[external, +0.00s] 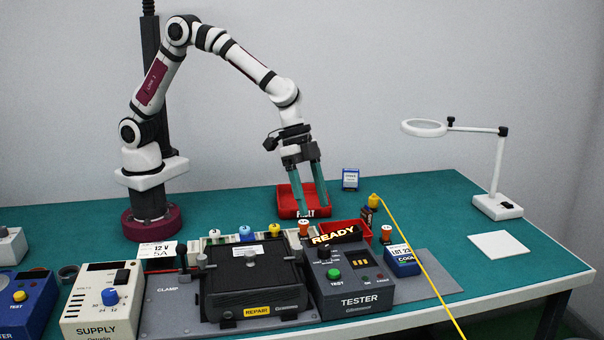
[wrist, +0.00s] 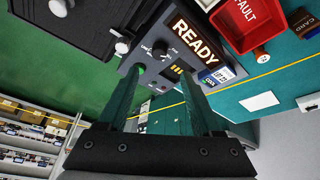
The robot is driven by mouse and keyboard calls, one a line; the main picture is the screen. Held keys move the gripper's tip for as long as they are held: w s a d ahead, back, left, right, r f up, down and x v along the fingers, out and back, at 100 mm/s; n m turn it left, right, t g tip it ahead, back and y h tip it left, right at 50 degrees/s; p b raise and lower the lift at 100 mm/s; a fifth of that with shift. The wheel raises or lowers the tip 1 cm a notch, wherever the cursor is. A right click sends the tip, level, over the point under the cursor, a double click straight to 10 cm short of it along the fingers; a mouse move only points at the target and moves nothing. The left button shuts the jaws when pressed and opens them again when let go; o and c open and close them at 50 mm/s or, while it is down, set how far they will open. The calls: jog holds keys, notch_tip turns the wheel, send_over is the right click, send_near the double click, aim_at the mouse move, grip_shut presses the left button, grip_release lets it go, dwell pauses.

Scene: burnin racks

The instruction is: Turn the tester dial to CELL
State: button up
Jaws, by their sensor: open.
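The tester (external: 345,300) is a dark grey box at the front centre, with a lit READY sign (external: 335,236) along its back edge. Its black dial (external: 324,252) sits at the upper left of the top panel, above a green TEST button (external: 334,274). In the wrist view the dial (wrist: 160,47) shows with small markings around it; I cannot read which one it points to. My gripper (external: 311,208) is open and empty, with teal fingers pointing down, behind and above the tester, near the red FAULT tray. In the wrist view its fingers (wrist: 160,75) are apart, clear of the dial.
The red FAULT tray (external: 286,202) lies behind the tester. A black REPAIR fixture (external: 250,285) stands left of it and a blue COOL box (external: 402,262) right. A yellow cable (external: 420,255) runs to the front edge. The bench's right side holds a magnifier lamp (external: 497,206) and a white card (external: 498,244).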

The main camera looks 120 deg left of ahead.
aim_at(324, 246)
jog(key=x, duration=0.9)
jog(key=shift+w+f, duration=0.1)
jog(key=shift+f, duration=0.2)
grip_shut()
